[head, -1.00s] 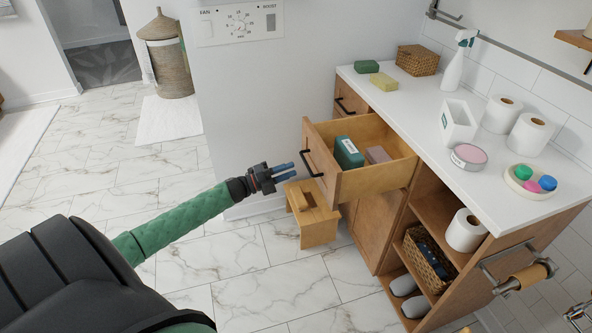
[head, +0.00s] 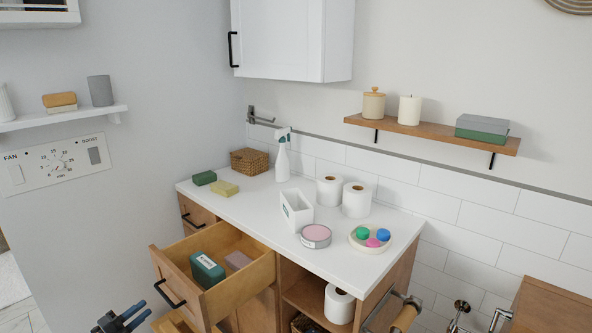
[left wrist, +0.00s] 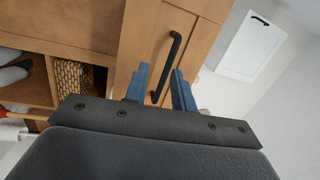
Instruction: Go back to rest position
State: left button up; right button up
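My left gripper (head: 124,318) shows at the bottom left of the head view, in front of the open drawer (head: 222,290) and apart from its black handle. Its two blue fingers are spread with nothing between them. In the left wrist view the open fingers (left wrist: 159,84) point toward a wooden front with a black handle (left wrist: 166,66), with a gap visible beyond the tips. A green box (head: 207,269) and a mauve block (head: 238,260) lie in the drawer. My right gripper is in neither view.
The white counter (head: 262,212) holds a spray bottle (head: 282,160), toilet rolls (head: 356,200), a white bin (head: 296,210), a pink-topped tin (head: 315,234) and a dish of coloured items (head: 360,246). The open drawer sticks out to the left. A wall shelf (head: 430,134) is above.

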pick_arm(q)
jog(key=w+a+f+n+y, duration=0.3)
jog(key=a+n+y, duration=0.2)
jog(key=n+y, duration=0.25)
jog(key=s+d+f+n+g+p, duration=0.1)
jog(key=s+d+n+g, duration=0.5)
jog(key=s+d, duration=1.5)
jog(key=s+d+f+n+g+p, duration=0.1)
jog(key=s+d+f+n+g, duration=0.2)
jog(key=s+d, duration=1.8)
jog(key=shift+s+f+n+g+y, duration=0.35)
jog(key=shift+s+n+g+y, duration=0.1)
jog(key=shift+n+g, duration=1.95)
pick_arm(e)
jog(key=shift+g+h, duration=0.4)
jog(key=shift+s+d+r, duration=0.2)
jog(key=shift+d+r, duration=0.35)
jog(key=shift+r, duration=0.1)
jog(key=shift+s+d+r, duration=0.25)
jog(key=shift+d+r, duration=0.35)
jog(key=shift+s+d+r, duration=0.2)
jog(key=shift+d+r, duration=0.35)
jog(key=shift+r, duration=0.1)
pick_arm(q)
jog(key=shift+m+p, duration=0.25)
jog(key=shift+p, duration=0.05)
